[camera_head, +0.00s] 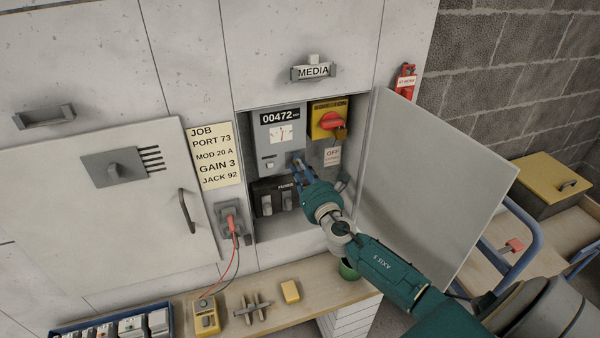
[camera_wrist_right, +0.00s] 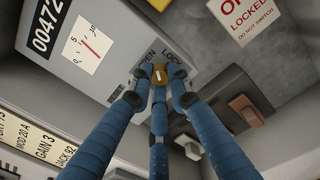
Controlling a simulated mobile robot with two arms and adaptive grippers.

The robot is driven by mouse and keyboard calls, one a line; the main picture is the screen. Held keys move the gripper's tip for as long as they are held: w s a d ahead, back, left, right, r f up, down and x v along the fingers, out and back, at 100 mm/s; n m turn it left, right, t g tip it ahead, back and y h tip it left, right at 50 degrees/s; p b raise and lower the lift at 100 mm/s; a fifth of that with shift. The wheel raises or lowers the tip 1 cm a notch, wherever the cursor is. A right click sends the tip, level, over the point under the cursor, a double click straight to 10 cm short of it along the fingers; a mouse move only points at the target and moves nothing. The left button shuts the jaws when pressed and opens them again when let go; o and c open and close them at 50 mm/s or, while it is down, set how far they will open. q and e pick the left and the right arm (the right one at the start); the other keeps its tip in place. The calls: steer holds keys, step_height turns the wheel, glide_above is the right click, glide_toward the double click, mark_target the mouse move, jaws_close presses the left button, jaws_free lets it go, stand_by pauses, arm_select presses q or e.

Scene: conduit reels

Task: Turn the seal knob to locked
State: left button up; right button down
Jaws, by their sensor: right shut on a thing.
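The seal knob (camera_wrist_right: 159,74) is a small brass-coloured knob with a pale mark, seen in the right wrist view. It sits on the grey meter unit (camera_head: 267,154), just below the OPEN and LOCK lettering. My right gripper (camera_wrist_right: 160,82) has its blue fingers closed around the knob. I cannot tell which word the pale mark points at. In the head view the right gripper (camera_head: 297,163) reaches the lower right corner of the meter unit and hides the knob. My left gripper is not in view.
The cabinet door (camera_head: 430,180) stands open at the right, near my right arm. A red and yellow switch (camera_head: 330,119) with a padlock is right of the meter; black fuses (camera_head: 268,204) are below. A bench (camera_head: 325,288) holds a yellow meter (camera_head: 206,318) and a yellow block (camera_head: 290,291).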

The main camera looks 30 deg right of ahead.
steer(key=shift+a+f+m+b, duration=0.15)
steer(key=shift+m+b, duration=0.8)
steer(key=shift+m, duration=1.9)
steer(key=shift+a+f+m+b, duration=0.15)
steer(key=shift+m+b, duration=0.8)
steer(key=shift+m, duration=1.9)
steer(key=c, duration=1.7)
jaws_free()
steer(key=shift+c, duration=0.2)
steer(key=shift+o, duration=0.6)
steer(key=shift+r, duration=0.15)
steer(key=shift+d, duration=0.1)
steer(key=v, duration=1.2)
